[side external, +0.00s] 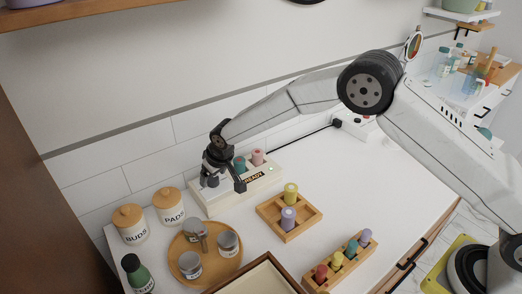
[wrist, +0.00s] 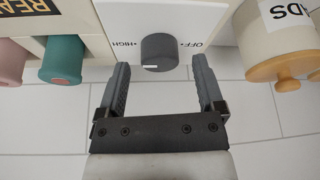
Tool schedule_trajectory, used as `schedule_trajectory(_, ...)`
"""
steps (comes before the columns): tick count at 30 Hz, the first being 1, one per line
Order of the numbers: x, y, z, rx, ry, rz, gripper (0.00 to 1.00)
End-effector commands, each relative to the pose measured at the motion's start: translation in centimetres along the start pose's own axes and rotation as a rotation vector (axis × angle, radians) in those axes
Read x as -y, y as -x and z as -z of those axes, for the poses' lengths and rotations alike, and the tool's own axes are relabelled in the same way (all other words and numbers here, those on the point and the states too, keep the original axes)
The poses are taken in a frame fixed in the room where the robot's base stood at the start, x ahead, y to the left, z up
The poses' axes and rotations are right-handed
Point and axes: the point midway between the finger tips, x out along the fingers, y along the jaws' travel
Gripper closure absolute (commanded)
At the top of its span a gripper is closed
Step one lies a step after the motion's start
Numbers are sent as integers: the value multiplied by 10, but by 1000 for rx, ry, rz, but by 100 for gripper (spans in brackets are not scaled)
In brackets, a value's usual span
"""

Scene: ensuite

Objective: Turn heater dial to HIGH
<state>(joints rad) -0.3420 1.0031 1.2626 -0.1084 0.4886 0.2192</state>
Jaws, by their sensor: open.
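The heater is a cream box on the counter, shown in the side external view (side external: 215,206), with a READY label on its front. The wrist view shows its white dial plate (wrist: 110,20) with OFF right of the dial and HIGH left. The round dark grey dial (wrist: 159,51) has a short white mark at its lower-left edge in the picture. My gripper (wrist: 160,66) is open, its two fingers spread on either side of the dial with visible gaps. My gripper (side external: 224,184) hides the dial in the side external view.
Teal (side external: 239,165) and pink (side external: 257,157) cylinders stand in the heater. BUDS (side external: 131,226) and PADS (side external: 170,206) jars are at left, beside a round wooden tray (side external: 233,262). A wooden tray (side external: 268,222) with yellow and purple cylinders sits right of the heater.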

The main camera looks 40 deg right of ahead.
Motion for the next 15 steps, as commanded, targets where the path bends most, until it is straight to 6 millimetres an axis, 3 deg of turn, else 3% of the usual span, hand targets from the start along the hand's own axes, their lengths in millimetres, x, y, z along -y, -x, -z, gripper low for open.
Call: schedule_trajectory(15, 0, 54, 0, -1, -1, 0, 13)
